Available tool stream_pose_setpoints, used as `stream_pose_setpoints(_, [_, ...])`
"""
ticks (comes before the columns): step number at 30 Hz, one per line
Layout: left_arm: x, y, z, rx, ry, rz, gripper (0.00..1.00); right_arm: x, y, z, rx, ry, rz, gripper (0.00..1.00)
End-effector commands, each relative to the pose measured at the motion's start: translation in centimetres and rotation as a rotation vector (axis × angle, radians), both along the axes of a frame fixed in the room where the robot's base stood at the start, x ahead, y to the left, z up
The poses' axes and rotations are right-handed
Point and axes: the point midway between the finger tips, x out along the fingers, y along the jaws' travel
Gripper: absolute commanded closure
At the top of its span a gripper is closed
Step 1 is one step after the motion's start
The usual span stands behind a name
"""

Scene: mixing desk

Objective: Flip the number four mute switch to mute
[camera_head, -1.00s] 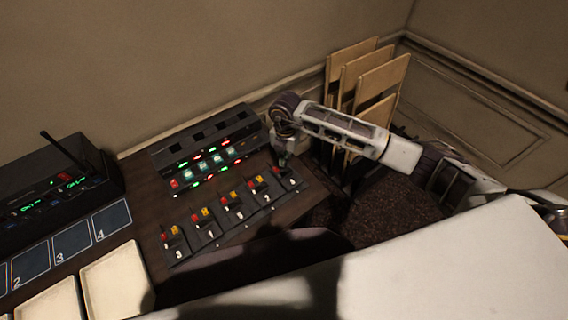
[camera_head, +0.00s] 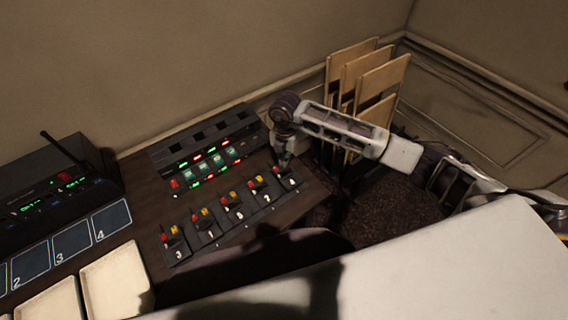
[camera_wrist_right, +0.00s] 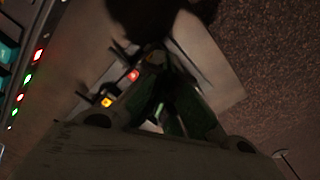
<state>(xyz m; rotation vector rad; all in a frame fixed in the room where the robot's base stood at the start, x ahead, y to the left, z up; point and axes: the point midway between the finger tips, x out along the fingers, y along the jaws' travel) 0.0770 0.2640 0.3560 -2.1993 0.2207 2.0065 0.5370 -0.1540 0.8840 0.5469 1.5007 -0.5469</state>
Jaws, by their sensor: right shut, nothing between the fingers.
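A row of several dark switch modules (camera_head: 236,214) with red and yellow switches and white number labels lies on the desk. In the right wrist view, the closed fingers (camera_wrist_right: 158,100) are beside a red switch (camera_wrist_right: 133,75) and a yellow switch (camera_wrist_right: 107,101). I cannot tell whether they touch anything. My left gripper is not in view.
A black console (camera_head: 212,150) with red, green and cyan lights stands behind the modules. Wooden boards (camera_head: 357,76) stand upright at the right. A radio unit (camera_head: 60,185), numbered blue squares (camera_head: 72,240) and cream trays (camera_head: 115,278) are at the left.

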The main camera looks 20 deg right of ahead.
Motion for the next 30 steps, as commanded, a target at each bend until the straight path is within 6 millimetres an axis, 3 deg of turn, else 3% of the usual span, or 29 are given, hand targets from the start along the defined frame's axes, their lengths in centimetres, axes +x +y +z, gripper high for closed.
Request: stream_pose_setpoints(30, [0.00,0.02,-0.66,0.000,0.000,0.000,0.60,-0.02,0.01,-0.97,0.000,0.000,0.000,1.00])
